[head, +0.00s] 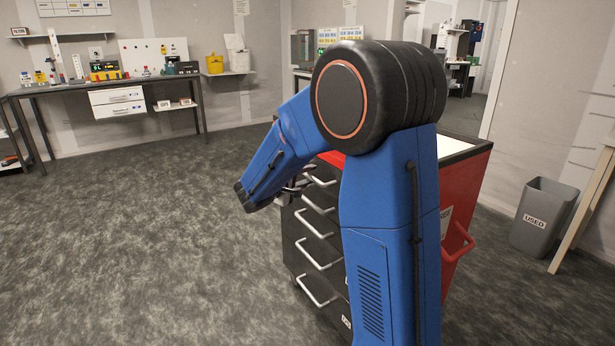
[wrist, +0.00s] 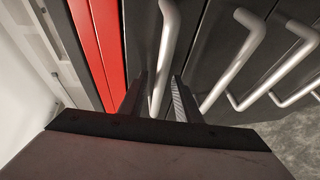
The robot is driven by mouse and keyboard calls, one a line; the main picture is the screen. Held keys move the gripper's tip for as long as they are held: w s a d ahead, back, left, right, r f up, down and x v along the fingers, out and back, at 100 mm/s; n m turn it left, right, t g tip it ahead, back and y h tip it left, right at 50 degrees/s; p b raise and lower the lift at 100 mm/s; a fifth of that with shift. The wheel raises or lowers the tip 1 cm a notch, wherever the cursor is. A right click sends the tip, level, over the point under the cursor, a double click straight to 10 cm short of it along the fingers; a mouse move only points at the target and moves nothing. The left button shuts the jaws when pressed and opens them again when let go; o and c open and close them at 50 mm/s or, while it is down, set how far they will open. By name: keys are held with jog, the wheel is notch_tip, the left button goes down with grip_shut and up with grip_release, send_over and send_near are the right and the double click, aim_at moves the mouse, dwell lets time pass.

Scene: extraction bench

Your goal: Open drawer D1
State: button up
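A red tool cabinet (head: 462,205) with black drawer fronts and silver bar handles stands behind my arm. My gripper (head: 290,192) is at the upper drawers, partly hidden by my wrist in the head view. In the wrist view, my gripper (wrist: 160,95) is open, with one finger on each side of the handle nearest the red top edge (wrist: 165,45). A gap shows between the handle and the right finger; whether the left finger touches it I cannot tell. The drawers look shut. No D1 label is readable.
More bar handles (wrist: 240,60) lie to the right in the wrist view. A grey bin marked USED (head: 543,215) stands right of the cabinet. A workbench (head: 110,90) is along the far left wall. The floor (head: 140,250) left of the cabinet is clear.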

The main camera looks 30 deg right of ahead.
grip_shut()
jog(key=s+a, duration=0.1)
jog(key=a, duration=2.6)
jog(key=shift+a, duration=0.35)
jog(key=shift+o, duration=0.7)
grip_release()
jog(key=v, duration=1.7)
jog(key=shift+r, duration=0.15)
jog(key=shift+a, duration=0.2)
